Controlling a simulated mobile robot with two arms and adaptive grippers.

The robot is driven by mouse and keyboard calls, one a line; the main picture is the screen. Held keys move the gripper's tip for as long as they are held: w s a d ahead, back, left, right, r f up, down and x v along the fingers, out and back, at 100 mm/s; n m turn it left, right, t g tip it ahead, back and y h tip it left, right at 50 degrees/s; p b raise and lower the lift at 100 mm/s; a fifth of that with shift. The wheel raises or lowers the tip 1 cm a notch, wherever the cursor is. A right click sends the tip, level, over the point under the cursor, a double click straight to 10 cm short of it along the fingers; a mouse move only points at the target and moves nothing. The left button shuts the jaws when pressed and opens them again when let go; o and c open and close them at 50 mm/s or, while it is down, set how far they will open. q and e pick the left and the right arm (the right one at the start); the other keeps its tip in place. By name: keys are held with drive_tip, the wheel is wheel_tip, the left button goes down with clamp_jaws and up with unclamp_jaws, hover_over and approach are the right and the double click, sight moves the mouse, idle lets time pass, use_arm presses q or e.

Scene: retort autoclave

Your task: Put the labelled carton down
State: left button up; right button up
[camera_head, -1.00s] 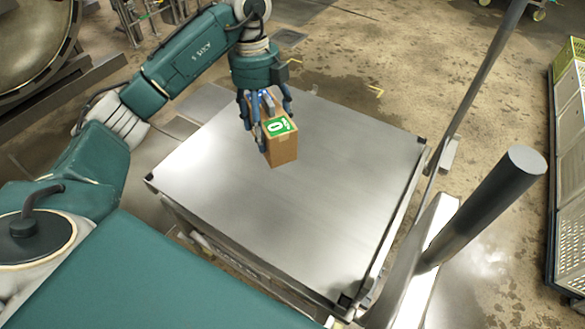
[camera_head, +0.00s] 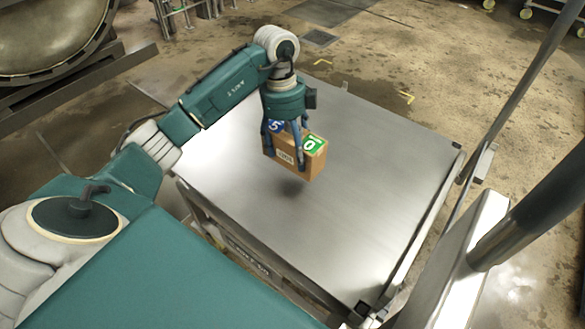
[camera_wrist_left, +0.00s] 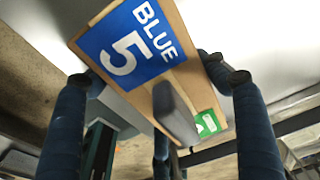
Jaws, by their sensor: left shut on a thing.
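The labelled carton (camera_head: 290,160) is a brown cardboard box with a green label reading 0 and a blue label reading 5. My left gripper (camera_head: 285,150) is shut on it and holds it over the metal table (camera_head: 370,200). A dark shadow lies on the table below the carton, so the carton looks a little above the surface. In the left wrist view the carton (camera_wrist_left: 185,30) shows its blue label with BLUE 5 and part of the green label, between the dark fingers (camera_wrist_left: 160,110). My right gripper is not seen.
The metal table top is bare around the carton. A grey post (camera_head: 530,205) rises at the right, close to the table. A large round metal vessel (camera_head: 50,35) stands at the far left. The stained floor is open behind the table.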

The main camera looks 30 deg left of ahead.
sight(287, 135)
use_arm(q)
wheel_tip(287, 135, down, 6)
drive_tip(key=shift+f+b, duration=0.25)
drive_tip(key=shift+b, duration=0.25)
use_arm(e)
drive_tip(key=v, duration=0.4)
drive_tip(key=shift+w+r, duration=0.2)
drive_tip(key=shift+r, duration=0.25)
use_arm(q)
drive_tip(key=o, duration=1.5)
drive_tip(key=shift+r, duration=0.15)
drive_tip(key=r, duration=0.3)
drive_tip(key=a+r+p, duration=0.1)
drive_tip(key=r, duration=0.3)
drive_tip(key=r+p, duration=0.1)
drive_tip(key=r, duration=0.3)
drive_tip(key=shift+a+r, duration=0.1)
drive_tip(key=shift+a, duration=0.25)
drive_tip(key=shift+r, duration=0.25)
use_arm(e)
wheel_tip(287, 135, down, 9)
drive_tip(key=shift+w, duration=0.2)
